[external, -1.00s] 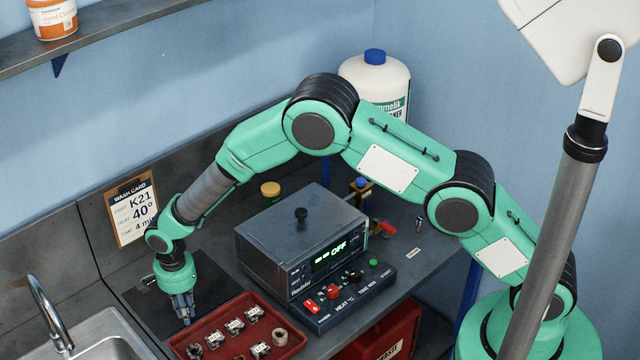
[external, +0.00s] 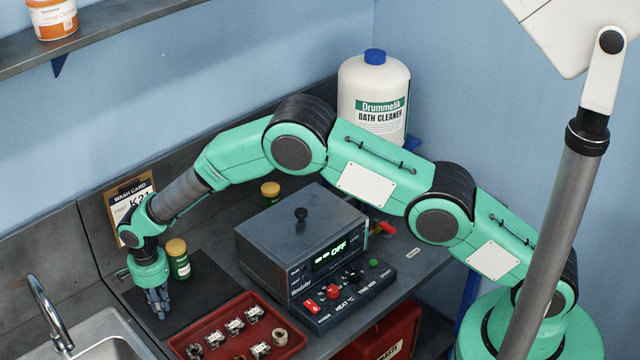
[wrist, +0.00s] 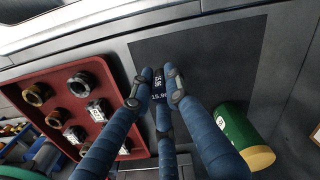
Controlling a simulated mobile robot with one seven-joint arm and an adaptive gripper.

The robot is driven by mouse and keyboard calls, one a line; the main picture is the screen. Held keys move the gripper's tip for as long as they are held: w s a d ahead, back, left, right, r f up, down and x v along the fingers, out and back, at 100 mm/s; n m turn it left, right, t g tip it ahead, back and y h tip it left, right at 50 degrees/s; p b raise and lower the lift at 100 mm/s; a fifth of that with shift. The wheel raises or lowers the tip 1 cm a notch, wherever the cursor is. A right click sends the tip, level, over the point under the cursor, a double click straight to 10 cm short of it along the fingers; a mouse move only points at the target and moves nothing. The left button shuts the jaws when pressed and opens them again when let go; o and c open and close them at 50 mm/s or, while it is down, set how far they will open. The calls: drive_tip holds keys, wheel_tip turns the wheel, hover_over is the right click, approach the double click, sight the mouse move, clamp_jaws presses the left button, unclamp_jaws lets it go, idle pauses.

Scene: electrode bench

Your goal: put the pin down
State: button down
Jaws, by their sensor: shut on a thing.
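My gripper (external: 161,315) is over the dark mat (external: 210,295) on the bench, left of the red tray, pointing down. Most of the pin is hidden by the fingers. In the external view I cannot make the pin out, nor tell whether it touches the mat.
A red tray (external: 212,322) with several metal parts lies beside the mat. A green jar with a yellow cap (external: 178,262) stands close to the gripper's right. The bath unit (external: 300,235) is further right, the sink (external: 100,345) left. Much of the mat is bare.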

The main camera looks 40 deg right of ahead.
drive_tip(key=shift+f, duration=0.15)
drive_tip(key=shift+f+p, duration=0.4)
drive_tip(key=shift+f, duration=1.2)
drive_tip(key=shift+f, duration=0.15)
drive_tip(key=c, duration=1.7)
unclamp_jaws()
wheel_tip(320, 180, up, 12)
drive_tip(key=shift+r+b, duration=0.2)
drive_tip(key=shift+b, duration=0.65)
drive_tip(key=shift+r, duration=0.1)
